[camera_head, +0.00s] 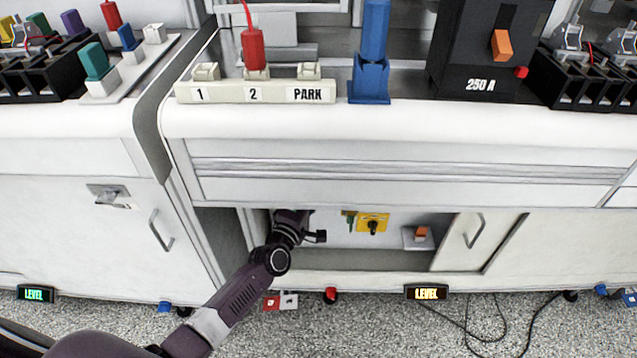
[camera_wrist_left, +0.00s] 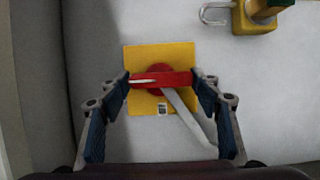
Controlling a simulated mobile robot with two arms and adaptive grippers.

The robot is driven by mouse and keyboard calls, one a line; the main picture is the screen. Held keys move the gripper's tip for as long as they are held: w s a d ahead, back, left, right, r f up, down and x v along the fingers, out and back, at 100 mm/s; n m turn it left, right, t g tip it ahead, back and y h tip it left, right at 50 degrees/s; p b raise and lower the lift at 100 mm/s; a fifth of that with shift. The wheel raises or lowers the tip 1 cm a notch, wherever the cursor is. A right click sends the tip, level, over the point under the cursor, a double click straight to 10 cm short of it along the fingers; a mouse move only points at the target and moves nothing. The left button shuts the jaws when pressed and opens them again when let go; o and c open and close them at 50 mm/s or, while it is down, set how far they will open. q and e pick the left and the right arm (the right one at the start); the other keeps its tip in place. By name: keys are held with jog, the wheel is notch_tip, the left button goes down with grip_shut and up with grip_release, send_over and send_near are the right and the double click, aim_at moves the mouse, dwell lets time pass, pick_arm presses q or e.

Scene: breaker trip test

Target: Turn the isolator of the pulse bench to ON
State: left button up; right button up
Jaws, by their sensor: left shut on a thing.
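In the left wrist view the isolator is a yellow square plate (camera_wrist_left: 132,108) with a red rotary handle (camera_wrist_left: 172,80) lying about level across it. My left gripper (camera_wrist_left: 162,82) is shut on the red handle, one finger at each end. A pale grey bar (camera_wrist_left: 188,120) slants from the handle down to the right. In the head view my left arm reaches into the open lower compartment, and the left gripper (camera_head: 306,232) is small and partly hidden there. The isolator is hidden behind it. My right gripper is not in view.
A brass-yellow block (camera_wrist_left: 254,16) with a grey shackle (camera_wrist_left: 216,12) sits upper right in the wrist view. The compartment also holds a yellow plate with a black knob (camera_head: 373,225) and an orange switch (camera_head: 421,234). A sliding door (camera_head: 462,242) stands to the right.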

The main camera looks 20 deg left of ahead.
pick_arm(q)
jog(key=o, duration=1.2)
jog(key=shift+c, duration=0.2)
jog(key=shift+s, duration=0.1)
jog(key=s+a, duration=0.1)
jog(key=s, duration=1)
jog(key=shift+s, duration=0.4)
jog(key=shift+a, duration=0.1)
